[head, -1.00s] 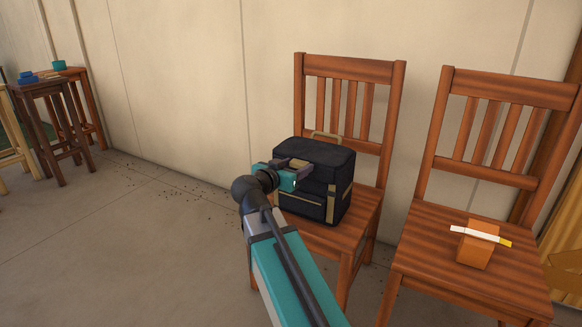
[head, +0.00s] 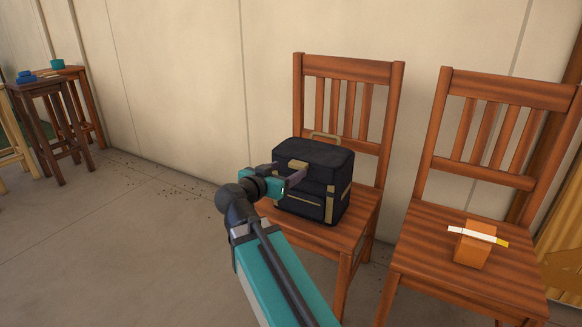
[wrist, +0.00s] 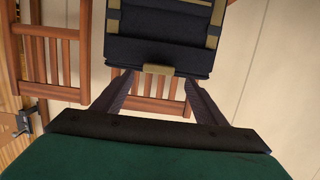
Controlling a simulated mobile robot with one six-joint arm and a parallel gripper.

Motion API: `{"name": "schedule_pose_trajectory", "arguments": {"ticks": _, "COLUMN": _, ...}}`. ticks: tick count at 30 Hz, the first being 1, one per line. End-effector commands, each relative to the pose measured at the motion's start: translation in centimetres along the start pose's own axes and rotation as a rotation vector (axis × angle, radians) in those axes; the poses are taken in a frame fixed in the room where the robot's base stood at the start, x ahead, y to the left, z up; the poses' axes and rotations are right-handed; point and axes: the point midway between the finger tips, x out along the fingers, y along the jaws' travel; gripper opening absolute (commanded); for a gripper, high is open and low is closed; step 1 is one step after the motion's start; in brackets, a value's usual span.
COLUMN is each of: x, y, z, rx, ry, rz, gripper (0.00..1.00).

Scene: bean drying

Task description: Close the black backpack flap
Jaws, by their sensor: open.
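The black backpack (head: 325,181) stands upright on the seat of the left wooden chair. Its top flap (head: 320,153) lies flat over the top and looks shut, with a tan tab (head: 298,164) at its front edge and a tan handle behind. My gripper (head: 292,179) is open and empty in front of the flap's front edge, at the pack's left front. In the wrist view the backpack (wrist: 160,52) appears upside down, with the tan tab (wrist: 158,69) just beyond and between the spread fingertips (wrist: 157,78). I cannot tell whether a finger touches the pack.
A second wooden chair (head: 470,275) on the right holds an orange block (head: 473,252) with a white and yellow stick across it. A plain wall (head: 190,80) stands close behind the chairs. Stools (head: 50,95) stand far left. The floor on the left is open.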

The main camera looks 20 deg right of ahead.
Motion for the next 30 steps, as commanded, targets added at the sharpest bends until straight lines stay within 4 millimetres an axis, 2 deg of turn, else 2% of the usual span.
{"name": "schedule_pose_trajectory", "arguments": {"ticks": 9, "x": -3.3, "y": 0.0, "z": 0.3, "rx": 0.003, "ry": 0.0, "rz": -0.001, "gripper": 0.66}}
{"name": "schedule_pose_trajectory", "arguments": {"ticks": 26, "x": -5.8, "y": 0.1, "z": 0.4, "rx": 0.002, "ry": -0.001, "rz": 0.001, "gripper": 0.66}}
{"name": "schedule_pose_trajectory", "arguments": {"ticks": 30, "x": -7.1, "y": 0.0, "z": 0.3, "rx": 0.002, "ry": -0.001, "rz": 0.0, "gripper": 0.66}}
